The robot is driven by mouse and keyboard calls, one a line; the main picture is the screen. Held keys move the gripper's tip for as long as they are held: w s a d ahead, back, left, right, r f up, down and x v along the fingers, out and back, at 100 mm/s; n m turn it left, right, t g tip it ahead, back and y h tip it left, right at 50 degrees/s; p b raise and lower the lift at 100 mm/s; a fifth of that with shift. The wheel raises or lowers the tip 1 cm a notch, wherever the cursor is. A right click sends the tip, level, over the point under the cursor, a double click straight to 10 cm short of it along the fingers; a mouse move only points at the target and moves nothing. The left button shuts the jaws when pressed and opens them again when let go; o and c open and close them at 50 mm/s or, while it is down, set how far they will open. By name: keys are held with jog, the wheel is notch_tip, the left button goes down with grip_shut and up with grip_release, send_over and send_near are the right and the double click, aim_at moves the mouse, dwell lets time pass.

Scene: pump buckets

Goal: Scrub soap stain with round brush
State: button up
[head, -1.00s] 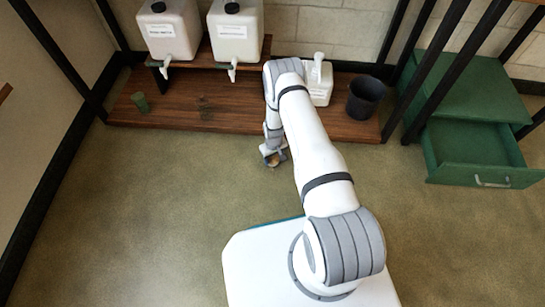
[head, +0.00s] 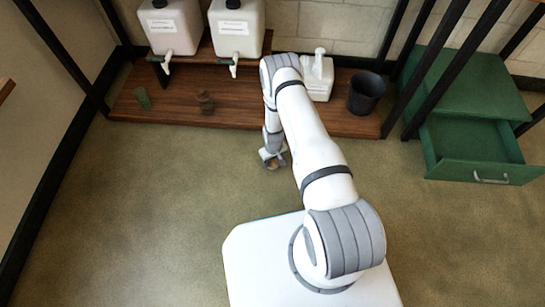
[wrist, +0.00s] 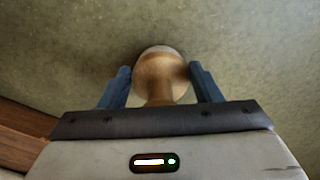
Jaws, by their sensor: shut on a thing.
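My gripper (head: 272,158) hangs low over the olive floor, just in front of the wooden platform. In the wrist view my gripper (wrist: 160,76) has its two blue fingers on either side of a round wooden brush (wrist: 158,92) and is shut on it. The brush has a rounded tan head and a narrower neck, with a pale rim at its far side. In the head view only a small tan bit of the brush (head: 272,166) shows between the fingers. I cannot make out a soap stain clearly in either view.
Two white tap containers (head: 236,30) stand behind. A green drawer (head: 475,150) is open at right. Floor at left is clear.

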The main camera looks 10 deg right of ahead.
jog(key=shift+f, duration=0.2)
jog(key=shift+w+d+f+b, duration=0.15)
jog(key=shift+w+d+b, duration=0.1)
jog(key=shift+w+b, duration=0.7)
jog(key=shift+w+d+b, duration=0.2)
jog(key=shift+w+b, duration=0.35)
jog(key=shift+w+d+b, duration=0.2)
jog(key=shift+w+b, duration=0.3)
notch_tip(320, 180, up, 6)
jog(key=p, duration=0.4)
jog(key=shift+r+p, duration=0.95)
jog(key=shift+r, duration=0.6)
jog(key=shift+r, duration=0.1)
